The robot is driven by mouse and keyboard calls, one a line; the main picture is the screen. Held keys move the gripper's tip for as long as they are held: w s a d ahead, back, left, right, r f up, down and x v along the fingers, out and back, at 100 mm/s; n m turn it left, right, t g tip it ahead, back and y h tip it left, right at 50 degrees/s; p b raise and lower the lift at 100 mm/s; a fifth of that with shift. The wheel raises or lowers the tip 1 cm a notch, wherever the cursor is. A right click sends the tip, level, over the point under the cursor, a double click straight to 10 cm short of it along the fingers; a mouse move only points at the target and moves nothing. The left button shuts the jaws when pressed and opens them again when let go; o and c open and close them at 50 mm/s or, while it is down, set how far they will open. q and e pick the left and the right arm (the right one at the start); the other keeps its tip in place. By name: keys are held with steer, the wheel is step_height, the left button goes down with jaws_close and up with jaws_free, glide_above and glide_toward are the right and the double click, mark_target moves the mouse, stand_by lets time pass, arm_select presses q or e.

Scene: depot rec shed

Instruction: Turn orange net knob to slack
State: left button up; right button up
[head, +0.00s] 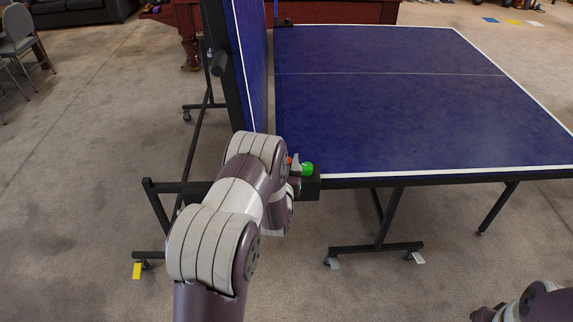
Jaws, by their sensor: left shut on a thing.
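The orange net knob (289,160) shows only as a small orange sliver at the near end of the net line, beside the folded-up table half. My left arm comes in from below and hides most of it. My left gripper (294,167) is largely hidden behind my own wrist; a small pale part of it shows at the orange knob, and it is shut on that knob. The knob's pointer or marks cannot be made out. A green knob (307,169) sits just to the right, apart from the orange one.
The blue table half (400,110) lies flat to the right; the other half (252,60) stands upright on the left. Black legs and frame bars (375,247) stand below. Grey chairs (18,35) are at far left. The carpet in front is mostly clear.

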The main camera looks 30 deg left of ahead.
arm_select(q)
steer(key=n+g+y+b, duration=0.1)
steer(key=n+g+y, duration=0.1)
steer(key=y, duration=0.1)
steer(key=n+g+y+b, duration=0.1)
steer(key=n+y, duration=0.1)
steer(key=y, duration=0.1)
steer(key=shift+w+d+f+g+b, duration=0.1)
steer(key=shift+d+f+g+b, duration=0.05)
steer(key=shift+g+b, duration=0.25)
steer(key=n+g+y+b, duration=0.2)
steer(key=n+g+y, duration=0.2)
steer(key=g, duration=0.2)
steer(key=shift+n+b, duration=0.4)
steer(key=n+g+y+b, duration=0.1)
steer(key=n+g+b, duration=0.1)
steer(key=g, duration=0.1)
steer(key=n+g+b, duration=0.1)
steer(key=n+g, duration=0.1)
steer(key=g, duration=0.2)
steer(key=shift+f+n+y+b, duration=0.1)
steer(key=shift+n+y+b, duration=0.2)
steer(key=shift+y+b, duration=0.1)
steer(key=shift+r+n+g+b, duration=0.2)
steer(key=shift+n+g+b, duration=0.55)
steer(key=shift+g, duration=0.65)
steer(key=o, duration=1)
steer(key=shift+c, duration=0.2)
